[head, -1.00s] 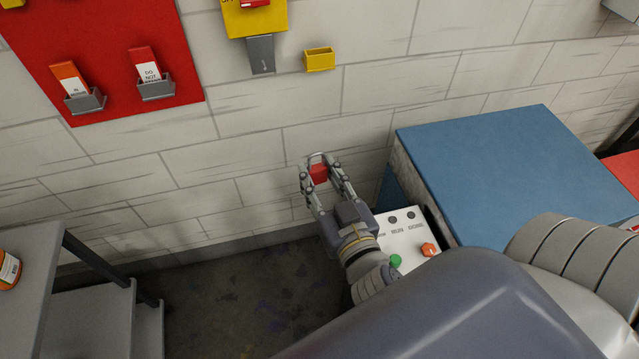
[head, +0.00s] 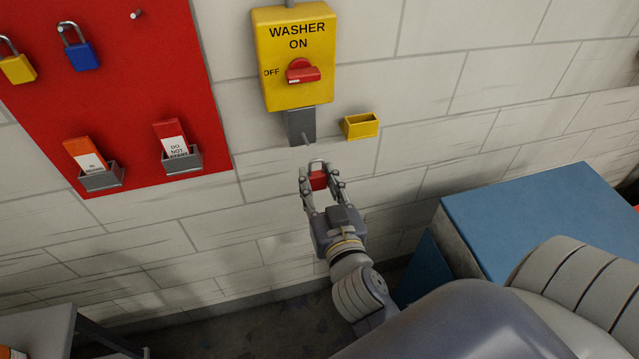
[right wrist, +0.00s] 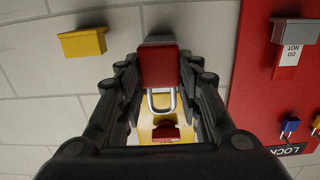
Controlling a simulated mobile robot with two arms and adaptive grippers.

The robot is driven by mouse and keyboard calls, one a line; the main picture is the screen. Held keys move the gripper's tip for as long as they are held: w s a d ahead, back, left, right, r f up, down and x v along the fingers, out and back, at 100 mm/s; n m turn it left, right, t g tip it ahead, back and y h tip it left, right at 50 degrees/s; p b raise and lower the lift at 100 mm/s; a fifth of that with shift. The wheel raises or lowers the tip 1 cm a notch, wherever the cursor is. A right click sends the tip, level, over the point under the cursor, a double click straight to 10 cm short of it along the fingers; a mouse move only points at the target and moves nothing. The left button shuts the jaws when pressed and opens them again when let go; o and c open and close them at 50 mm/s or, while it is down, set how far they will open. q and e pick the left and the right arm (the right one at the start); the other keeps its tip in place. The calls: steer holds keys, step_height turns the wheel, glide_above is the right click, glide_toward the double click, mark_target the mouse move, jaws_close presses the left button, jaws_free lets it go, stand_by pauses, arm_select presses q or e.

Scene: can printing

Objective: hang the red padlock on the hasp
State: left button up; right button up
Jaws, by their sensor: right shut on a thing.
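The red padlock (head: 318,180) is held between the fingers of my right gripper (head: 318,176), with its silver shackle pointing up. In the right wrist view the padlock's red body (right wrist: 158,68) sits between both fingers, and its shackle (right wrist: 161,101) extends toward the yellow switch box. The grey hasp (head: 301,124) hangs under the yellow washer switch box (head: 293,60), with a small peg sticking out. In the head view the padlock is below the hasp and apart from it. My left gripper is out of view.
A small yellow holder (head: 361,126) is on the wall right of the hasp. A red board (head: 120,110) with blue and yellow padlocks and tag holders is at left. A blue-topped cabinet (head: 540,215) stands at right.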

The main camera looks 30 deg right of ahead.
steer(key=shift+x, duration=0.9)
steer(key=shift+p+x, duration=0.5)
steer(key=shift+x, duration=0.45)
steer(key=shift+p+x, duration=0.4)
steer(key=shift+x, duration=1.65)
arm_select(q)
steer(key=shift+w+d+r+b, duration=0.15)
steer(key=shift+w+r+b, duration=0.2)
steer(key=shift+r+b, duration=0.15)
arm_select(e)
steer(key=shift+w+d+f, duration=0.1)
steer(key=shift+w+f, duration=0.5)
steer(key=shift+w, duration=0.05)
steer(key=o, duration=1.1)
steer(key=shift+o, duration=0.2)
